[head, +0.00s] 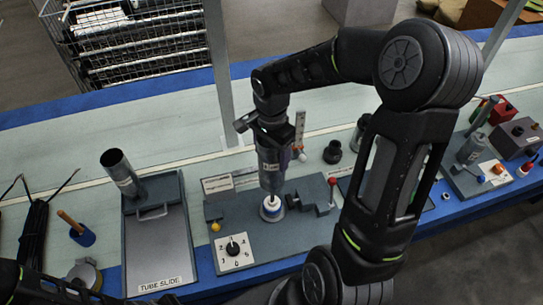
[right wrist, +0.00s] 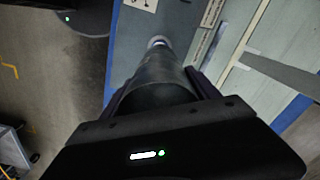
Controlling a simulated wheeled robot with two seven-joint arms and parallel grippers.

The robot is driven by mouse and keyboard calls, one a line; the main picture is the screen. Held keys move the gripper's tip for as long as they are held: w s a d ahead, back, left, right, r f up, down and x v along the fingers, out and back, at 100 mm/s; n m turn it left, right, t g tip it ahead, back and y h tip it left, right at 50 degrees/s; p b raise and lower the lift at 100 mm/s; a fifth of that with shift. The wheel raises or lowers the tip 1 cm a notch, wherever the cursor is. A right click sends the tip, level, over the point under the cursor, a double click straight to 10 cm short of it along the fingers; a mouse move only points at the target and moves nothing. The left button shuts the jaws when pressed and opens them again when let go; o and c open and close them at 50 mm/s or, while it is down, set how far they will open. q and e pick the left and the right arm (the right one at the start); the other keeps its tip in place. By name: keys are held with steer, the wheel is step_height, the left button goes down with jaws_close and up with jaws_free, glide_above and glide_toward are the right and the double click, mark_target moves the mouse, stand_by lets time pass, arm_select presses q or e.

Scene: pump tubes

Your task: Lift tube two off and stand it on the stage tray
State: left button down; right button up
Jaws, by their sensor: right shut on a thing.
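A grey tube (head: 270,177) stands upright over a white-and-blue round seat (head: 271,210) on a dark pump base. I cannot tell whether its lower end still touches the seat. My right gripper (head: 271,140) is shut around the upper part of this tube. In the right wrist view the tube (right wrist: 165,75) runs away between the fingers. Its number is too small to read. Another grey tube (head: 121,174) stands tilted at the back of a flat grey tray (head: 157,245) labelled TUBE SLIDE. No tray marked as a stage is readable. My left gripper does not show.
A dial plate (head: 236,252) and a yellow knob (head: 215,226) sit left of the seat. A grey block with a red-topped lever (head: 332,182) is close on its right. A dark round part (head: 332,152) stands behind.

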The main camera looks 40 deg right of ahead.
steer(key=shift+r, duration=0.9)
steer(key=w+a+f+n+b, duration=0.1)
steer(key=w+a+n+b, duration=0.3)
steer(key=w+a+n, duration=0.6)
steer(key=a+n, duration=0.2)
steer(key=n, duration=0.3)
steer(key=shift+w+f+n, duration=0.2)
steer(key=shift+w+n, duration=0.1)
steer(key=shift+n, duration=0.1)
